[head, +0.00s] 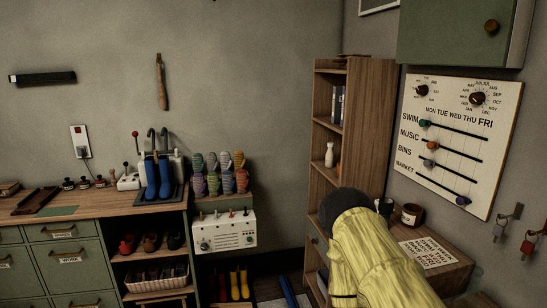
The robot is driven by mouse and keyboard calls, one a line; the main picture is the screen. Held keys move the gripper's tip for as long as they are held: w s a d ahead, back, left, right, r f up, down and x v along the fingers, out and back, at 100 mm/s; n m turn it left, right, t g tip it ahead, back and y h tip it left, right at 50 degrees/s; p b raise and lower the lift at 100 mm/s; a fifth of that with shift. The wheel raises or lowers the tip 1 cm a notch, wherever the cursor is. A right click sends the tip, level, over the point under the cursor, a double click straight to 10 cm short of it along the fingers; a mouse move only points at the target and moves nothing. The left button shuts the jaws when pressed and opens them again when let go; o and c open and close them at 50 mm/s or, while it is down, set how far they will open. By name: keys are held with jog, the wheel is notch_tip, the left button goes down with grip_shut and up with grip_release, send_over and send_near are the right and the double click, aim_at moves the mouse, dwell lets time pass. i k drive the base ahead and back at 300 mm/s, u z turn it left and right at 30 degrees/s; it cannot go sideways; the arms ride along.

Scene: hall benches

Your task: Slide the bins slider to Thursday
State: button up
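A white planner board (508,95) hangs on the right wall, with day names MON to FRI across the top and rows SWIM, MUSIC, BINS and MARKET. The bins slider (428,163) is a small grey-teal knob near the left end of its dark slanted track, around Monday or Tuesday; I cannot tell exactly which. The music slider (433,145) is orange-red and just above it. The swim slider (424,123) is teal at the left end. The market slider (462,200) is blue-purple near the right end. My yellow-sleeved arm is below left of the board; my gripper does not show.
A wooden shelf (327,75) stands left of the board. Below the board, a wooden top holds a brown jar (411,214) and a printed note (427,252). A green cabinet (451,32) hangs above. Keys (528,243) hang at lower right. The board's front is unobstructed.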

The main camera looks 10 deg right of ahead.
aim_at(426, 163)
jog(key=z, duration=1.3)
